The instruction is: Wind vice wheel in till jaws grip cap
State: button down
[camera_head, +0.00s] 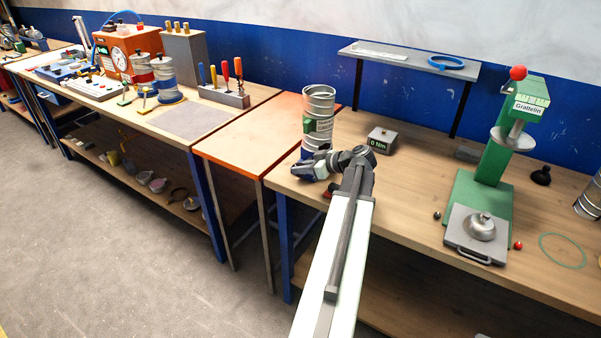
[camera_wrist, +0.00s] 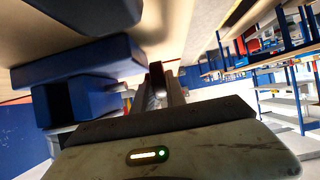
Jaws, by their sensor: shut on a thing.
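The blue vice (camera_head: 309,168) stands at the left front corner of the right bench. It shows large and dark blue in the wrist view (camera_wrist: 85,62). A ribbed metal duct piece (camera_head: 318,105) with a green label block stands upright above or behind it. My gripper (camera_head: 328,178) is at the vice's front right side. In the wrist view its fingers (camera_wrist: 158,95) are closed around a small dark part (camera_wrist: 157,76), seemingly the vice wheel's handle. The rest of the wheel is hidden by my gripper. I cannot make out the cap or whether the jaws touch it.
A small grey box reading 0 Nm (camera_head: 381,141) sits right of the vice. A green press (camera_head: 492,170) stands farther right. An orange-topped table (camera_head: 258,140) adjoins on the left. The bench middle is mostly clear.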

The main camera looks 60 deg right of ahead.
dwell(0.3)
jog(key=c, duration=1.4)
grip_release()
jog(key=shift+o, duration=0.2)
jog(key=p+v, duration=0.3)
jog(key=v, duration=0.4)
jog(key=shift+s+r+p, duration=0.15)
jog(key=shift+s+p, duration=0.15)
jog(key=shift+p, duration=0.1)
jog(key=shift+s, duration=0.15)
